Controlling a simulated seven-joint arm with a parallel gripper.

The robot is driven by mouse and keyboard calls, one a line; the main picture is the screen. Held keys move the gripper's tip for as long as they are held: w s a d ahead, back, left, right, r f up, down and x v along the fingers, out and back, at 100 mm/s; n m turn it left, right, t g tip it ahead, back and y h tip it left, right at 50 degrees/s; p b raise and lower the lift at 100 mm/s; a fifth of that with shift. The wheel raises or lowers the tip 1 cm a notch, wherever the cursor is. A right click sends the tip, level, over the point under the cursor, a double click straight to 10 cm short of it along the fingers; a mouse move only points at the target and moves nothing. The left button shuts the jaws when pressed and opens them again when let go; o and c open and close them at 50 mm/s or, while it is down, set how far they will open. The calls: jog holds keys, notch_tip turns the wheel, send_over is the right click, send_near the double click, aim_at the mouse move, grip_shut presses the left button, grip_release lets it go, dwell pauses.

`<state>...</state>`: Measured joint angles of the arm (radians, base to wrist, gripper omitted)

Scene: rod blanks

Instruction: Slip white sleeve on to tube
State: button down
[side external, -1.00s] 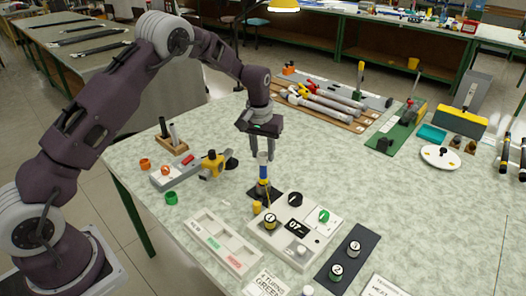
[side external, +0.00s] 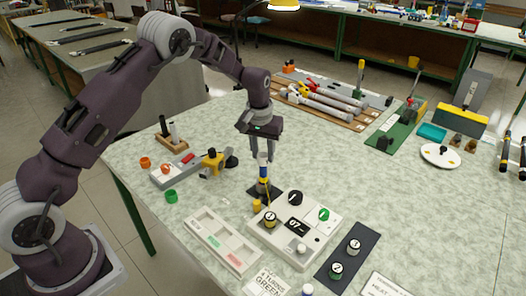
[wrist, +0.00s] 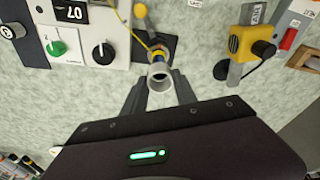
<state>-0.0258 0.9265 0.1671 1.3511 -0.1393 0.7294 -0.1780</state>
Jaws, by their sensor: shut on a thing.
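The white sleeve (wrist: 160,85) stands upright between the fingertips of my gripper (wrist: 158,94), its open top facing the wrist camera. In the side view the sleeve (side external: 263,159) is at the top of the blue tube (side external: 263,171). I cannot tell how far it goes down over the tube. My gripper (side external: 264,157) is shut on the sleeve from above. Much of the tube is hidden in the wrist view.
A grey control box (side external: 292,232) with knobs and an "07" display is just in front of the stand. A grey device with a yellow clamp (side external: 211,163) lies to the left. A labelled tray (side external: 222,242) is at front left.

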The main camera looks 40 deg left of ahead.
jog(key=shift+f, duration=0.85)
dwell(0.7)
jog(key=c, duration=0.9)
grip_release()
jog(key=shift+o, duration=0.2)
jog(key=shift+o, duration=1.4)
jog(key=shift+r, duration=4.05)
